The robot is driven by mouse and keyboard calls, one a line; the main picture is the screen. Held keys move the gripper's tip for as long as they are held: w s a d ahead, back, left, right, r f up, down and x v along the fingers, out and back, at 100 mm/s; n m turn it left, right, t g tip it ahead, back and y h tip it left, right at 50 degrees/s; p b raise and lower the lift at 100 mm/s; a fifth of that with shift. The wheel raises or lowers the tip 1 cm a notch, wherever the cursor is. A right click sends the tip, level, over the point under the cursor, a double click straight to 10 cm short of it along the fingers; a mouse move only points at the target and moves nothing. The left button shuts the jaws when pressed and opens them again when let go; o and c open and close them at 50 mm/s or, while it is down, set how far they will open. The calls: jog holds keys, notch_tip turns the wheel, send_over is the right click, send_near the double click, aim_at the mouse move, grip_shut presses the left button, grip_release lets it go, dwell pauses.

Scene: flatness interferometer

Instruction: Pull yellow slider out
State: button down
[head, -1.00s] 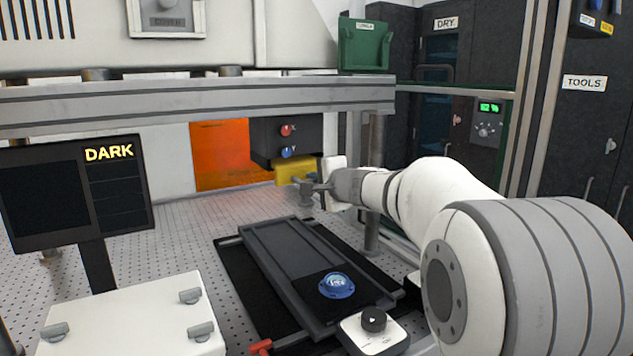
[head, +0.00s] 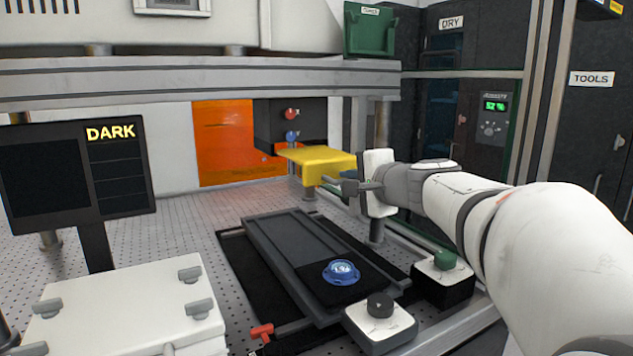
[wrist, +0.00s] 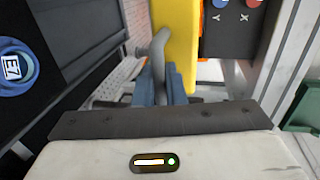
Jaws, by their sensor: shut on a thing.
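The yellow slider (head: 325,166) is a flat yellow plate sticking out of the right side of a dark box (head: 290,125) with a red and a blue knob. It also shows in the wrist view (wrist: 178,40), beside the box. My gripper (head: 352,188) is at the slider's near right end. In the wrist view my gripper's blue-grey fingers (wrist: 165,85) are shut on the slider's grey handle (wrist: 157,48). Part of the handle is hidden between the fingers.
Below lies a dark stage (head: 290,250) with a blue round optic (head: 341,272). Knob boxes (head: 380,325) stand at its near right. A post (head: 383,125) stands close behind my gripper. A grey beam (head: 200,82) crosses above. A monitor (head: 75,180) reads DARK.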

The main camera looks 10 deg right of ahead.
jog(key=c, duration=1.6)
grip_release()
jog(key=v, duration=0.7)
jog(key=shift+s+d, duration=0.15)
jog(key=shift+s, duration=0.2)
